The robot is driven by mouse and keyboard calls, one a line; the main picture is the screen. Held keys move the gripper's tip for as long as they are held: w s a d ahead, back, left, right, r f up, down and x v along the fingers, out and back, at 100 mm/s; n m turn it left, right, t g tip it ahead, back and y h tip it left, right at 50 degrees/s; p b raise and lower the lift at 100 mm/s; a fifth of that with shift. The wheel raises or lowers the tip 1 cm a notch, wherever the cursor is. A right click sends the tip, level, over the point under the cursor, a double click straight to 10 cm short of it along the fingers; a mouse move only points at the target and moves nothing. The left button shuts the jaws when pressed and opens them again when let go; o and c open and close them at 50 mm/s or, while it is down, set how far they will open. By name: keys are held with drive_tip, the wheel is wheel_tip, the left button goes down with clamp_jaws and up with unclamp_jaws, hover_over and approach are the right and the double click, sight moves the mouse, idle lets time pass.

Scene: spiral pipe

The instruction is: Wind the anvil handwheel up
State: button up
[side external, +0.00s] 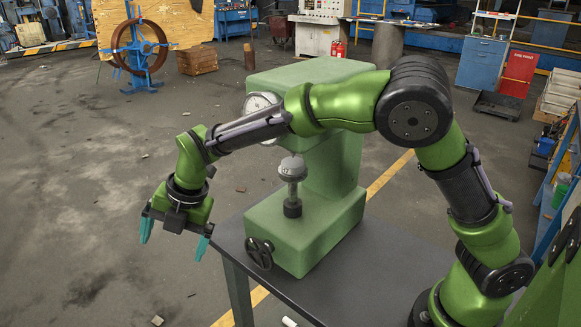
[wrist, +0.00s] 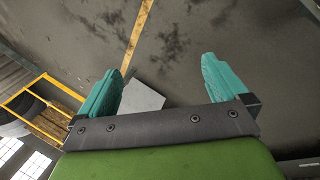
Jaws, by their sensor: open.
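The green machine (side external: 310,228) stands on a dark table. Its anvil (side external: 292,169) is a grey piece on a short post above the machine's base. The handwheel (side external: 260,252) is a small black wheel with spokes on the base's front left face. My gripper (side external: 174,244) is open and empty, its teal fingers pointing down, left of the handwheel and apart from it. In the wrist view the two teal fingers of my gripper (wrist: 162,88) are spread, with floor beyond them. The handwheel is not recognisable in the wrist view.
The dark table top (side external: 350,270) has bare room in front of the machine. A round dial (side external: 262,104) is on the machine's upper head, partly behind my arm. Open floor (side external: 80,200) lies to the left. A pale grey flat shape (wrist: 142,97) shows between the fingers.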

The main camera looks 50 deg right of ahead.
drive_tip(key=d+r+m+g+h, duration=0.1)
drive_tip(key=d+m+g+h, duration=0.15)
drive_tip(key=d+h, duration=0.3)
drive_tip(key=m+g+h, duration=0.2)
drive_tip(key=m+g, duration=0.1)
drive_tip(key=m, duration=0.2)
approach(256, 247)
drive_tip(key=shift+t, duration=0.25)
drive_tip(key=x, duration=1)
drive_tip(key=shift+s+d+f, duration=0.1)
drive_tip(key=shift+d+f, duration=0.05)
drive_tip(key=shift+f, duration=0.1)
drive_tip(key=c, duration=0.7)
